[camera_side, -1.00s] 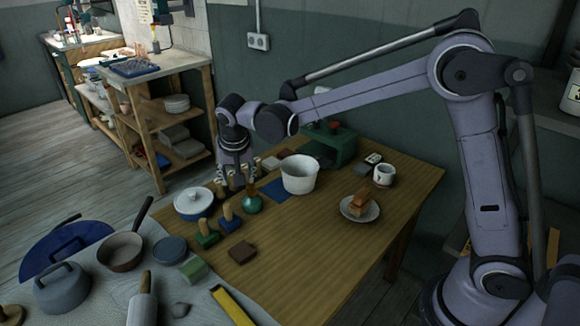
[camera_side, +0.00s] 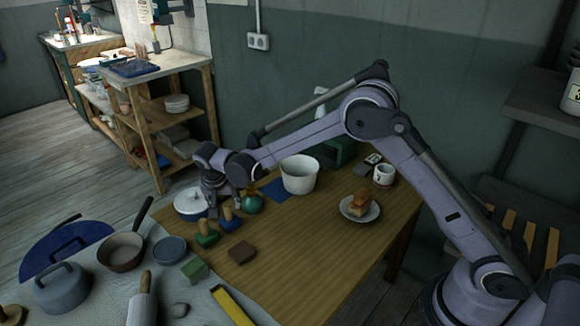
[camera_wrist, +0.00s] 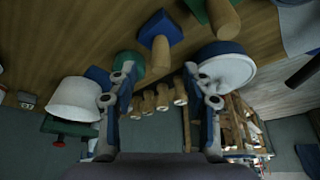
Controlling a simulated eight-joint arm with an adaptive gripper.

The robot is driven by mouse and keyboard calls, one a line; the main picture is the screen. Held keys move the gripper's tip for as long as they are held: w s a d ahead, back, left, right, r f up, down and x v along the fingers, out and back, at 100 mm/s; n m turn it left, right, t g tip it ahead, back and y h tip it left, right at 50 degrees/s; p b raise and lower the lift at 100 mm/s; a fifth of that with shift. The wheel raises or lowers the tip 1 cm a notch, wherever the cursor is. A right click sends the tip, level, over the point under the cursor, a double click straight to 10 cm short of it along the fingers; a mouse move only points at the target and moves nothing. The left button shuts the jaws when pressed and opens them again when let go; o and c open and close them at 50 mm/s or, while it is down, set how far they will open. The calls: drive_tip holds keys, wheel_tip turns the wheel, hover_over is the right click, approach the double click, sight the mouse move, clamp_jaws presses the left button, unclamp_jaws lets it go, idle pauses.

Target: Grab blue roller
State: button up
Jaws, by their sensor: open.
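The blue roller (camera_side: 229,221) has a blue block base and a wooden handle, and stands on the wooden table. In the wrist view its blue base and handle (camera_wrist: 160,32) show at the top middle, beyond my fingertips. My gripper (camera_side: 224,203) is open and empty, just above and behind the roller in the side view. In the wrist view the two fingers (camera_wrist: 163,85) are spread apart, with the roller's handle end between and ahead of them. I cannot tell whether a finger touches it.
A green roller (camera_side: 207,236) stands close left. A white bucket (camera_side: 300,175) is further right. A brown block (camera_side: 242,253) lies in front; the table's right front is clear.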

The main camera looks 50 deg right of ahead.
sight(227, 206)
drive_tip(key=x, duration=0.5)
drive_tip(key=shift+w, duration=0.1)
drive_tip(key=shift+r, duration=0.1)
clamp_jaws()
